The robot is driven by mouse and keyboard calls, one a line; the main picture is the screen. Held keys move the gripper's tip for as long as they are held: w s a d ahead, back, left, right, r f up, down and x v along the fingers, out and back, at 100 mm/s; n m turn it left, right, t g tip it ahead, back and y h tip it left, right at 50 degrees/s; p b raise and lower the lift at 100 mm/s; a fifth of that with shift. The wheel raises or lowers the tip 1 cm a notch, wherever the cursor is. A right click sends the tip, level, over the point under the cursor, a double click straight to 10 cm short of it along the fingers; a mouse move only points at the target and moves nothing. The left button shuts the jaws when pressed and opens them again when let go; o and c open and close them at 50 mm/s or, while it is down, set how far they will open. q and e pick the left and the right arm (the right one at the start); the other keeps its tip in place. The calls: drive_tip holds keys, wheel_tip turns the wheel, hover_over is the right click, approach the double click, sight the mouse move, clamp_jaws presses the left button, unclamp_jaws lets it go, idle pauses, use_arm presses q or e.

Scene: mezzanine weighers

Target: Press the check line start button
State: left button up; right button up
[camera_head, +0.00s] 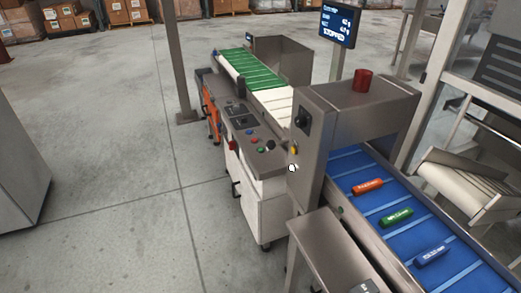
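The check line is a grey metal machine with a small control panel (242,116) on its near left side. Several small round buttons sit on the panel's near end. A larger red knob (233,145) sits at the panel's left edge. Labels are too small to read, so I cannot tell which is marked start. A screen (338,25) above the line reads "STOPPED". Neither of my grippers is in view.
A blue belt (375,188) carries an orange, a green and a blue packet. A grey housing (345,110) with a red beacon (362,80) stands over the belt. A post (174,60) stands behind the panel. The floor left of the machine is clear.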

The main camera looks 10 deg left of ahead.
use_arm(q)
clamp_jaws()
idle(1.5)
